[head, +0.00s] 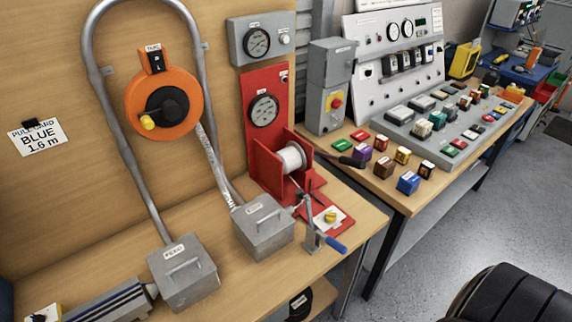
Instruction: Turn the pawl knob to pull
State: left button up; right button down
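A small yellow knob (331,217) sits on a white plate on the red base of a winch (268,170). It looks like the pawl knob, but its label is too small to read, so I cannot tell its setting. The winch has a white drum (292,157) and a crank with a blue handle (336,244) at the bench's front edge. Another yellow knob (147,122) is on the orange reel (183,118) on the wooden wall. Neither of my grippers shows in the head view.
Two grey lidded boxes (184,272) stand on the wooden bench, one close left of the winch. A grey conduit (108,120) loops up the wall. The right bench (385,188) holds a sloped panel and several coloured blocks.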

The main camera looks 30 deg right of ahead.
aim_at(330, 217)
jog(key=z, duration=1.4)
